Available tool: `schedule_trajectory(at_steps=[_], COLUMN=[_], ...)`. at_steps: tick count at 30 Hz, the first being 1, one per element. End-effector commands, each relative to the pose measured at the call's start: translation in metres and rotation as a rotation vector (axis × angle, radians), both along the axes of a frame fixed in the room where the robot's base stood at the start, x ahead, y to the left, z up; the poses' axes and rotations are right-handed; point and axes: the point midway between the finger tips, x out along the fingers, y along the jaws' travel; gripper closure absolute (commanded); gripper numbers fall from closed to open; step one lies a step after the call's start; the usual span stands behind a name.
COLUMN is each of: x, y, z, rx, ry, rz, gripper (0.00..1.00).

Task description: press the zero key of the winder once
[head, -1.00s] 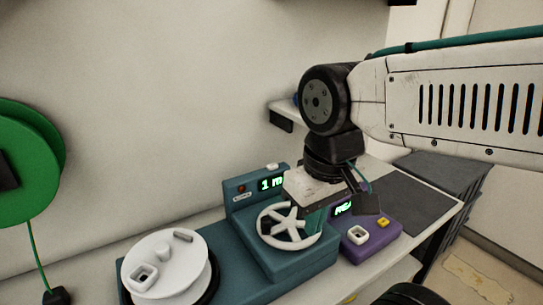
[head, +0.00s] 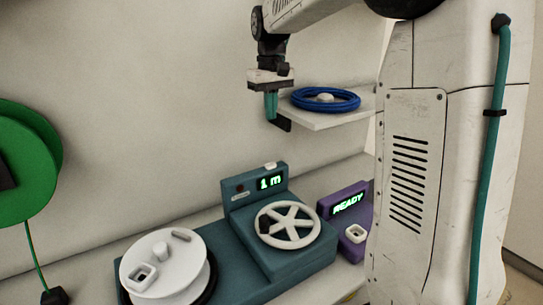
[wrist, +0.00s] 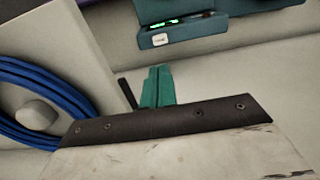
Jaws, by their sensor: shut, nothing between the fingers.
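The winder (head: 222,262) is a teal machine with a white spool, a spoked handwheel (head: 288,226) and a display (head: 271,182) reading "1 m". A small white key (head: 271,166) stands on top of its display housing; in the wrist view a white key (wrist: 160,39) shows on the housing's edge, its marking too small to read. My gripper (head: 271,118) has teal fingers, shut and empty, pointing down well above the display housing, in front of the wall. The fingers also show in the wrist view (wrist: 157,88), apart from the winder.
A white shelf (head: 335,118) with a blue coil (head: 325,99) is close to the right of my gripper. A purple device (head: 347,215) reading "READY" stands right of the winder. A green reel (head: 22,165) is at the far left.

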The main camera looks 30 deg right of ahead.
Motion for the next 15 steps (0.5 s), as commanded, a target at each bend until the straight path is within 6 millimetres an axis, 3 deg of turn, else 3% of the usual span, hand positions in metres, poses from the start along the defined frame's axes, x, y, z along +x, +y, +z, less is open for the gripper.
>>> schedule_trajectory(at_steps=[10,15], x=[0.0,0.0], y=[-0.001,0.0], z=[-0.001,-0.016], rx=[0.0,0.001], ry=[0.001,0.002], rz=[-0.001,-0.001], gripper=[1.0,1.0])
